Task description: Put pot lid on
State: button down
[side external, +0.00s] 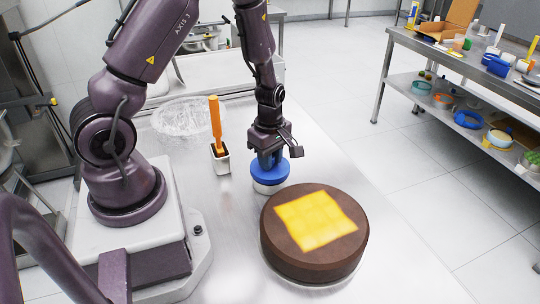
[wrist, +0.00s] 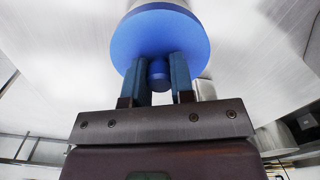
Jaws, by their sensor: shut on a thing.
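A round blue lid (side external: 270,173) sits on or right over a small white pot (side external: 268,188) in the side external view. I cannot tell whether it is fully seated. My gripper (side external: 270,158) is directly above the lid, pointing down. In the wrist view the blue lid (wrist: 160,42) shows its disc and a knob (wrist: 158,74). My gripper's two fingers (wrist: 159,78) stand on either side of the knob, shut on it. Only a pale part of the pot (wrist: 165,4) shows at the top of the wrist view.
A large brown round cake-like block (side external: 283,261) with a yellow square patch stands in front of the pot. A small white container (side external: 220,165) with an orange-handled tool is to the left. A clear bowl (side external: 187,117) lies behind. The table's right side is bare.

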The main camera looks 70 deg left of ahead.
jog(key=c, duration=0.9)
grip_release()
notch_tip(320, 180, up, 13)
